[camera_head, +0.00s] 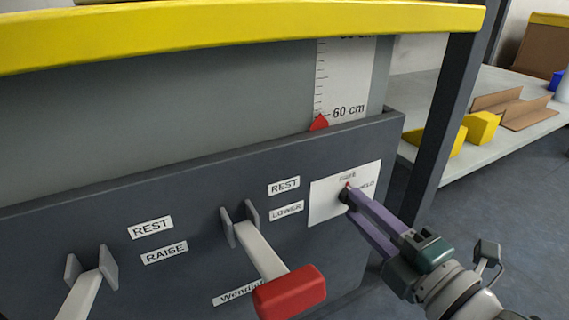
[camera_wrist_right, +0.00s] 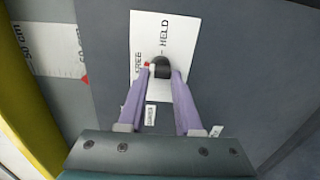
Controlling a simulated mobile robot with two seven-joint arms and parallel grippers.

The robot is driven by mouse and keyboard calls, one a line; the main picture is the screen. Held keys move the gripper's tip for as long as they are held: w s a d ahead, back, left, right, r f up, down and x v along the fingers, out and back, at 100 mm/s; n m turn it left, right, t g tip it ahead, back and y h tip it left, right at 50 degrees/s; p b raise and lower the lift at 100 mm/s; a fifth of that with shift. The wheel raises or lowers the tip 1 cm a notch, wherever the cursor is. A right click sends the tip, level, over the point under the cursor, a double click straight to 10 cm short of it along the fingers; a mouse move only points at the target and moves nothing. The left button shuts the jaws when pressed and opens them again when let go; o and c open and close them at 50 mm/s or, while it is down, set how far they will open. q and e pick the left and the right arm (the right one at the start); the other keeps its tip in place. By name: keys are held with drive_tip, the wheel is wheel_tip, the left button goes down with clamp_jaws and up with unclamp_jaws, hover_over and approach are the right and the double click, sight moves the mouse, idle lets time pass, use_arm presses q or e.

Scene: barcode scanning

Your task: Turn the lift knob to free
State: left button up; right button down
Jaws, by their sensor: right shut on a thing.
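The lift knob (camera_wrist_right: 161,66) is a small dark round knob on a white label plate (camera_head: 325,203) marked FREE and HELD. In the right wrist view its red mark (camera_wrist_right: 147,65) lies on the side of the word FREE. In the head view the red mark is at the knob's top, just under FREE. My right gripper (camera_head: 352,200) has its purple fingers on either side of the knob and is shut on it. The fingers hide much of the knob in the head view. My left gripper is not in view.
A lever with a red grip (camera_head: 291,292) sticks out left of the knob, beside REST and LOWER labels. Another lever (camera_head: 82,293) is at the far left. A red pointer (camera_head: 320,122) stands near 60 cm on the scale. A dark post (camera_head: 447,120) rises at right.

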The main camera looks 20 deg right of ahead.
drive_tip(key=c, duration=0.6)
unclamp_jaws()
drive_tip(key=shift+s, duration=0.1)
drive_tip(key=shift+s+p, duration=0.3)
drive_tip(key=shift+s, duration=0.05)
drive_tip(key=s+p, duration=0.1)
drive_tip(key=s, duration=0.2)
drive_tip(key=s+p, duration=0.1)
drive_tip(key=s, duration=0.2)
drive_tip(key=s+p, duration=0.1)
drive_tip(key=s, duration=0.2)
drive_tip(key=shift+d, duration=0.4)
